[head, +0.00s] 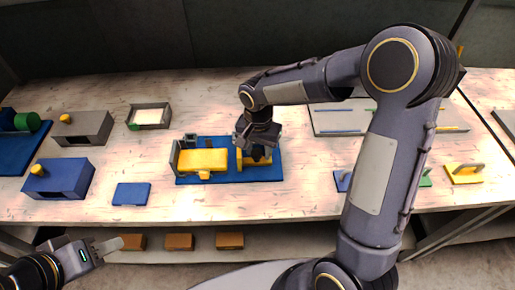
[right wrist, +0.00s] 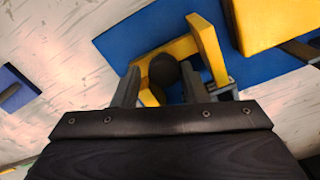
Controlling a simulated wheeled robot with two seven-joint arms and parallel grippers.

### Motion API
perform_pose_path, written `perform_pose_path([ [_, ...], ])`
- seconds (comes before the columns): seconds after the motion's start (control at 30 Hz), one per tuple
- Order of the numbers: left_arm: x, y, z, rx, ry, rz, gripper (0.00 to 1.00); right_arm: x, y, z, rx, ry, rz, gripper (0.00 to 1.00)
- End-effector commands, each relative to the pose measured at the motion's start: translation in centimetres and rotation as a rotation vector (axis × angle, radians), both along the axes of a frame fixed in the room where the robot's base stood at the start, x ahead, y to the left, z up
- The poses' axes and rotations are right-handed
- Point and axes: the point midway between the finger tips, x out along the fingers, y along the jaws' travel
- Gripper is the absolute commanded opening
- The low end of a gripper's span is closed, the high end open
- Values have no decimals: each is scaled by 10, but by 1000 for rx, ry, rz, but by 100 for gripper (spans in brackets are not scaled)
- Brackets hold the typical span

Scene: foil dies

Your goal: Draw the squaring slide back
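A blue base plate (head: 262,174) lies mid-table in the head view, with a wide yellow block (head: 203,159) on its left part. A yellow bracket-like piece, probably the squaring slide (right wrist: 208,48), stands on the blue plate in the right wrist view, with a dark round knob (right wrist: 164,70) beside it. My right gripper (right wrist: 160,88) is over it, its two fingers apart on either side of the knob; I see no firm contact. In the head view my right gripper (head: 257,150) partly hides the slide. My left gripper (head: 108,246) is low at the left, away from the plate; its opening is unclear.
Grey (head: 82,128) and blue (head: 62,178) boxes, a small tray (head: 149,116) and a flat blue block (head: 132,194) are at the left. A grey board (head: 335,122) and handled plates (head: 464,173) are at the right. Orange-brown blocks (head: 179,241) sit on a lower shelf.

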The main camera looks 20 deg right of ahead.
Motion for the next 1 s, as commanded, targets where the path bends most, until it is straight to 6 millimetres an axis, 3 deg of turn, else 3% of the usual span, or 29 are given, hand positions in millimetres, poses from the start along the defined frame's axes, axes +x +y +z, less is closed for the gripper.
perform_pose_path([
  [0.27,0,0,-1,0,0,0,38,0,1,4,1,-1,1,39],
  [0.7,0,0,-7,0,0,0,38,0,0,69,1,-2,-1,39],
  [1.0,0,0,-7,0,0,0,38,0,0,78,1,1,0,39],
])
